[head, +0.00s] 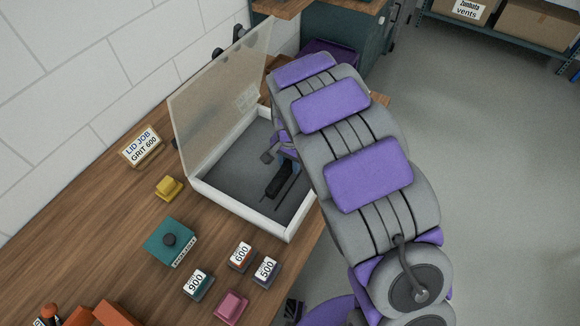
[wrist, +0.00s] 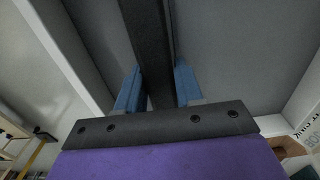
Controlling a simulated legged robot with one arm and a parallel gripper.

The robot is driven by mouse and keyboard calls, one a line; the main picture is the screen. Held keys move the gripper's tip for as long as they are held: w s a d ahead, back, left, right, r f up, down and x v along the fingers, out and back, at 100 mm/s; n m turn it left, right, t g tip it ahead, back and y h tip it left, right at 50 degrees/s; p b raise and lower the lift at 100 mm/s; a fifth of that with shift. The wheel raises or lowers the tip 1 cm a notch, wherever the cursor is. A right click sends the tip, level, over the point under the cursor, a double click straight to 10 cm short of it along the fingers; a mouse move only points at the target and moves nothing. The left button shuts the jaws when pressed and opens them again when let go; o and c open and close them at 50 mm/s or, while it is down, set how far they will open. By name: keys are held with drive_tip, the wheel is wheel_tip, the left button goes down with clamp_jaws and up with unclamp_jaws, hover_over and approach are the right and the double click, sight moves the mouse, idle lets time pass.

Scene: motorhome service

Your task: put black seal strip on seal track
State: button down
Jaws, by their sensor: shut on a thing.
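The black seal strip (wrist: 145,40) is between the blue fingers of my gripper (wrist: 157,84) in the wrist view, and they are shut on it. In the head view the strip (head: 276,187) shows as a short dark bar below my gripper (head: 286,165), inside a white-rimmed tray (head: 240,208) with a grey floor. Thin dark lines (head: 291,189) on that floor beside the strip may be the seal track; I cannot tell for sure. Whether the strip touches the floor is unclear. My arm hides the tray's right side.
The tray's clear lid (head: 215,95) stands open at the back left. A yellow block (head: 168,187), a teal block (head: 170,242), several numbered blocks (head: 240,256) and a pink block (head: 231,305) lie on the wooden bench. A grit sign (head: 141,147) stands near the wall.

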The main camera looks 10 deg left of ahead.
wheel_tip(320, 180, down, 2)
drive_tip(key=shift+w+a+f, duration=0.1)
drive_tip(key=shift+d, duration=0.2)
drive_tip(key=c, duration=1)
unclamp_jaws()
drive_tip(key=shift+o, duration=1.3)
drive_tip(key=shift+a, duration=0.1)
